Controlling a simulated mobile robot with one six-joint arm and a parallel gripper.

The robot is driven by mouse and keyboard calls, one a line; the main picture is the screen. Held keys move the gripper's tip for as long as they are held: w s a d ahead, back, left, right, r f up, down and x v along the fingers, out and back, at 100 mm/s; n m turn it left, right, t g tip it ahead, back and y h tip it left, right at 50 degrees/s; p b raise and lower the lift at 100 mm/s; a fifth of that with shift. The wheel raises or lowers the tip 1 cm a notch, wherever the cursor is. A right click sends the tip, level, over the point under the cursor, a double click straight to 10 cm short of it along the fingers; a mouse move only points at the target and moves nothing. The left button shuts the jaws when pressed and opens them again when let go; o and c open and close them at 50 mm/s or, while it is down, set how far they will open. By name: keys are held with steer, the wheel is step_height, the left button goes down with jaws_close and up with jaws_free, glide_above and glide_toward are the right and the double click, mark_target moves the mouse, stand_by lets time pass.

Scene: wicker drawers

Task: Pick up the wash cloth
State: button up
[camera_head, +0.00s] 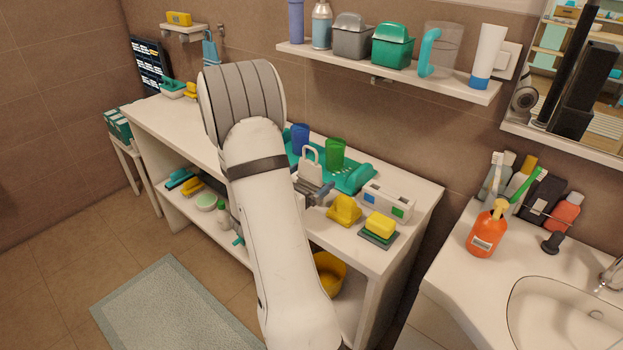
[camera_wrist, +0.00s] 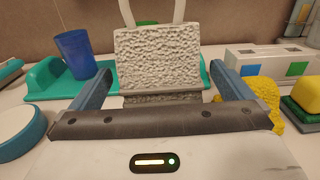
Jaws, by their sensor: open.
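A pale grey, rough-textured piece with a white loop handle (camera_head: 310,170), which looks like the wash cloth, stands upright by the teal tray on the white shelf unit. In the wrist view the cloth (camera_wrist: 158,58) is straight ahead, its upper loop cut off by the frame edge. My gripper (camera_head: 322,190) is open in front of it, low over the top board. In the wrist view the two blue-grey fingers (camera_wrist: 162,78) lie to either side of the cloth, with visible gaps. Whether the fingertips reach past its front face is unclear.
A teal tray (camera_head: 354,180) with a blue cup (camera_head: 300,138) and a green cup (camera_head: 335,153) is behind. A crumpled yellow item (camera_head: 344,210), a white box (camera_head: 388,201) and a yellow sponge (camera_head: 380,225) stand close on the right. A wall shelf (camera_head: 400,79) hangs above.

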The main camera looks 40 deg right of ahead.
steer(key=shift+d, duration=0.4)
steer(key=shift+c, duration=0.2)
steer(key=c, duration=1)
steer(key=shift+o, duration=0.2)
